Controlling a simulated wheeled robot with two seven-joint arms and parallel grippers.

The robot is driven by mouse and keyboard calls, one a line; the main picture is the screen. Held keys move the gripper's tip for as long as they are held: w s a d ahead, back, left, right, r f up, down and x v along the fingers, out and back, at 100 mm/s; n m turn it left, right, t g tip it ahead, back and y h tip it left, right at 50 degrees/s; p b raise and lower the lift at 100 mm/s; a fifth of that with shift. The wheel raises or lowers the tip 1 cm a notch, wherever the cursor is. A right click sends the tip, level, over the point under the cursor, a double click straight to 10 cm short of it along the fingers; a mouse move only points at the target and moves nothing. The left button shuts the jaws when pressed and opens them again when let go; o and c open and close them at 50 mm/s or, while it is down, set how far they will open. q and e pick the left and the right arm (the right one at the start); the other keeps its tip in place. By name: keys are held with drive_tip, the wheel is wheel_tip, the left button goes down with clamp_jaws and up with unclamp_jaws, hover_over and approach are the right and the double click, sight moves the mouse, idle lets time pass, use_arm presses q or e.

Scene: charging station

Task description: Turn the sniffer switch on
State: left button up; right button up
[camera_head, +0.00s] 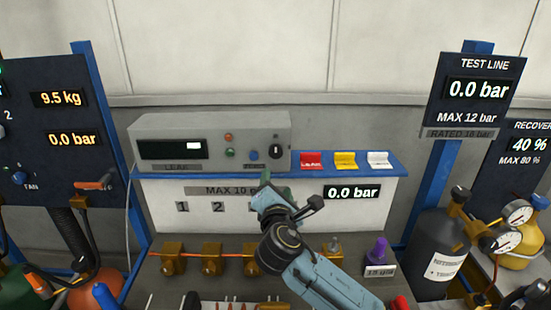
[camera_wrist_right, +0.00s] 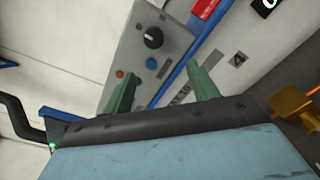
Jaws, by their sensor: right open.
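The sniffer is a grey box (camera_head: 215,127) with a dark display showing a white block. A black rotary knob (camera_head: 276,151) with a light mark sits at the right end of its front; I take this as the switch. The knob also shows in the wrist view (camera_wrist_right: 153,37), beyond the fingertips. My right gripper (camera_head: 265,178) is just below and slightly left of the knob, apart from it. Its two green fingers (camera_wrist_right: 160,72) are spread with nothing between them. The arm hides part of the panel below. My left gripper is not seen.
A blue button (camera_wrist_right: 151,63) and a red button (camera_head: 229,138) are beside the knob. Red, yellow and white flip tags (camera_head: 345,160) stand on the blue shelf to the right. Brass valves (camera_head: 212,258) line the bench below. A purple knob (camera_head: 378,250) stands at right.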

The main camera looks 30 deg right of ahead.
sight(276, 154)
drive_tip(key=shift+h, duration=0.3)
drive_tip(key=x, duration=0.4)
drive_tip(key=p+x, duration=0.1)
drive_tip(key=x, duration=0.4)
drive_tip(key=r+x, duration=0.1)
drive_tip(key=x, duration=0.3)
drive_tip(key=shift+w, duration=0.4)
drive_tip(key=shift+c, duration=0.3)
drive_tip(key=c, duration=0.9)
